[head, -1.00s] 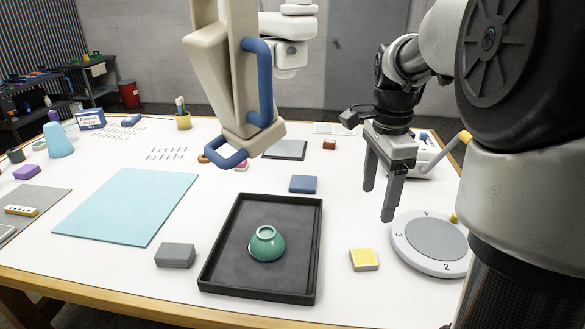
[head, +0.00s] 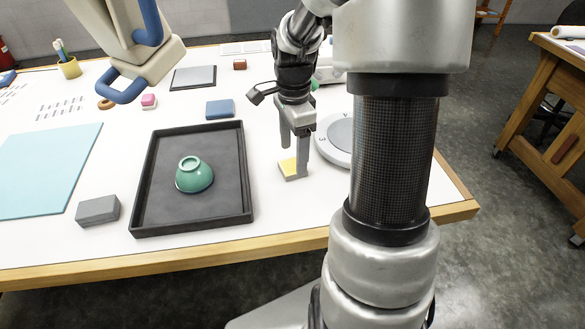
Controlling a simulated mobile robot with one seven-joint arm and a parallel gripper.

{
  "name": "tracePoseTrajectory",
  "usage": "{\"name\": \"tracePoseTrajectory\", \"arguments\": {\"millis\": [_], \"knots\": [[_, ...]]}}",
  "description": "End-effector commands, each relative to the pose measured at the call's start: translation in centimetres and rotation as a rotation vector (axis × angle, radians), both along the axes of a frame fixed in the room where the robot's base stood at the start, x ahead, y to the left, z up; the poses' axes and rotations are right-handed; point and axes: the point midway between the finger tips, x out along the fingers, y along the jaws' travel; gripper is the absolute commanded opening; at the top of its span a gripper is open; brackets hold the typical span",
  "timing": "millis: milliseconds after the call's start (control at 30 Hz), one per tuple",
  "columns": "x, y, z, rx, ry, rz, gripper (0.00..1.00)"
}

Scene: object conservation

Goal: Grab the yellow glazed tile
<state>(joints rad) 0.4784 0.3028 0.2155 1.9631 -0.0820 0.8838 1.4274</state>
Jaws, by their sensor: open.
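The yellow glazed tile (head: 288,170) lies flat on the white table, between the black tray and the round numbered turntable. It has a yellow top and a pale edge. My gripper (head: 294,164) points down at the tile with its two fingers apart. One finger is at the tile's right side and the other is behind it in this view. The fingers hide part of the tile. I cannot tell whether they touch it.
The black tray (head: 248,213) with an upturned green bowl (head: 194,175) is to the left. The turntable (head: 336,150) is close on the right, partly behind my arm. A blue block (head: 220,109) and a grey block (head: 98,210) lie near the tray. The table's front edge is bare.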

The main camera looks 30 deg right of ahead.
Motion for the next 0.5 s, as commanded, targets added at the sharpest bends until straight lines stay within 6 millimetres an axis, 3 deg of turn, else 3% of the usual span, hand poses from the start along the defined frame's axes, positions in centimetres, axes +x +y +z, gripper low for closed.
{"name": "tracePoseTrajectory", "arguments": {"millis": [200, 500], "knots": [[0.1, 0.2, -3.0, 0.001, 0.002, 0.001, 0.69], [0.1, 0.1, -3.3, -0.001, 0.0, 0.001, 0.67]]}}
